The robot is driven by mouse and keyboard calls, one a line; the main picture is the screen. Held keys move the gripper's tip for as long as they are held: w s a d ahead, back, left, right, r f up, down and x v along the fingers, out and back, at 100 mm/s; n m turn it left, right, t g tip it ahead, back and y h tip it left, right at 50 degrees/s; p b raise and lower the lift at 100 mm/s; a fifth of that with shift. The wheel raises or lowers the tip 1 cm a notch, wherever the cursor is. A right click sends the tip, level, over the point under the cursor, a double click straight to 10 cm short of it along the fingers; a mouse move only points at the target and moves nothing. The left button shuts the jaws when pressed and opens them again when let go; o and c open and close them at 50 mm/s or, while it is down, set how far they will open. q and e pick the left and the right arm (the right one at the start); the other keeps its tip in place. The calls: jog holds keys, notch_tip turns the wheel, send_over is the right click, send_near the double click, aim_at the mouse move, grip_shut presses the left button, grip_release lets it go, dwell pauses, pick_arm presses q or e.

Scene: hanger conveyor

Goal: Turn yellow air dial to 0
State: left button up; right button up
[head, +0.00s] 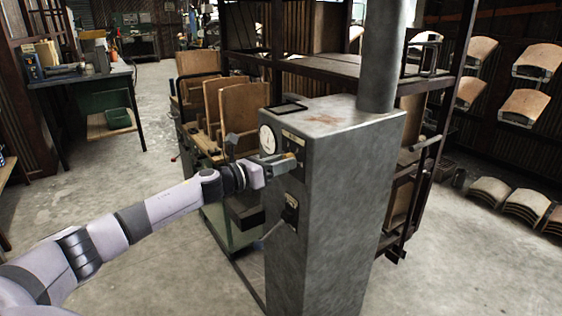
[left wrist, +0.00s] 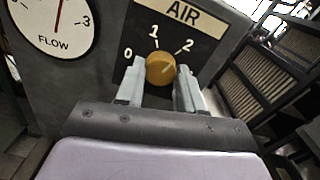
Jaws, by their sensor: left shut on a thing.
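The yellow air dial (left wrist: 160,68) is a round knob on a black plate (left wrist: 211,40) marked AIR, with 0 at its left, 1 above and 2 at its upper right. My left gripper (left wrist: 161,76) has one finger on each side of the dial and is shut on it. In the head view the left gripper (head: 281,167) reaches the front of the grey metal cabinet (head: 335,215), at the small yellow dial (head: 291,156). I cannot tell which number the dial points to. My right gripper is not in view.
A white FLOW gauge (left wrist: 52,22) with a red needle sits left of the dial, close to the gripper. A black switch box (head: 290,212) with a lever is lower on the cabinet. Wooden panels (head: 243,115) stand on a cart behind. The floor at left is open.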

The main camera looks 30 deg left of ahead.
pick_arm(q)
jog(key=n+p, duration=1)
jog(key=n, duration=1.1)
jog(key=shift+r, duration=0.15)
jog(key=shift+n, duration=0.5)
jog(key=o, duration=1)
jog(key=shift+o, duration=0.2)
jog(key=shift+s, duration=0.2)
jog(key=v, duration=0.7)
